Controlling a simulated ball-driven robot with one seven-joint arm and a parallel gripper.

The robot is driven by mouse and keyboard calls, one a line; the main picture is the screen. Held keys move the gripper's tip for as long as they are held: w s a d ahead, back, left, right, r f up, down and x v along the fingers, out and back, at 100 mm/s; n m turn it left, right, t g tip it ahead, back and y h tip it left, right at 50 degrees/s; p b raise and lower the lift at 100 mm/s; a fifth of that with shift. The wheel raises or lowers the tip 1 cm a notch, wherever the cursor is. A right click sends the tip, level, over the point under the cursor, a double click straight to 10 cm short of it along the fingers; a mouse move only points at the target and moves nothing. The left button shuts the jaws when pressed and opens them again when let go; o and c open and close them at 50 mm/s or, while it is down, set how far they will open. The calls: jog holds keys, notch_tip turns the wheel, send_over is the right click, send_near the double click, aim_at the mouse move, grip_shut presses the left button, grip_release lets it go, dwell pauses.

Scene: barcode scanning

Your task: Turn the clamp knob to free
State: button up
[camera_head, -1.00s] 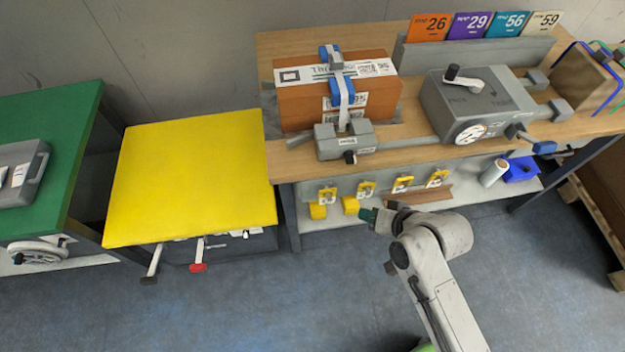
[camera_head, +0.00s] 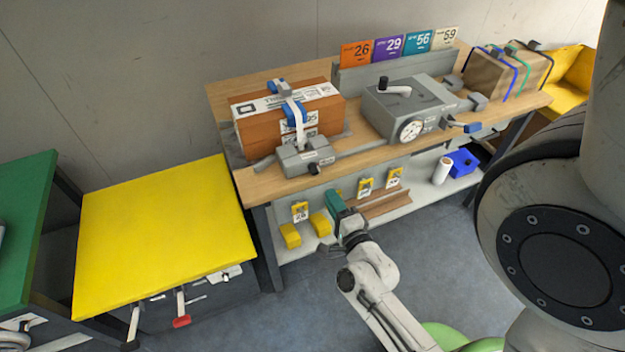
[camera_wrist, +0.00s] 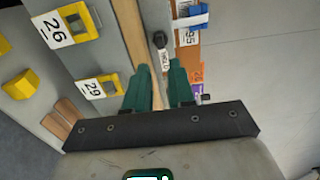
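The clamp block (camera_head: 300,158), grey, sits at the front edge of the wooden bench, below the strapped brown box (camera_head: 318,113). Its small black clamp knob (camera_head: 313,169) is on the front side. In the wrist view the knob (camera_wrist: 160,40) shows ahead of the fingertips, beside a white label that seems to read HOLD. My gripper (camera_head: 334,203), with teal fingers, is in front of the bench, below the clamp and apart from it. In the wrist view my gripper (camera_wrist: 158,72) is open, with nothing between its fingers.
A grey box with a crank handle and dial (camera_head: 408,108) stands right of the clamp. A yellow table (camera_head: 160,235) stands left.

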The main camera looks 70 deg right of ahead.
aim_at(316, 174)
jog(key=p+x, duration=0.1)
jog(key=x, duration=0.8)
grip_shut()
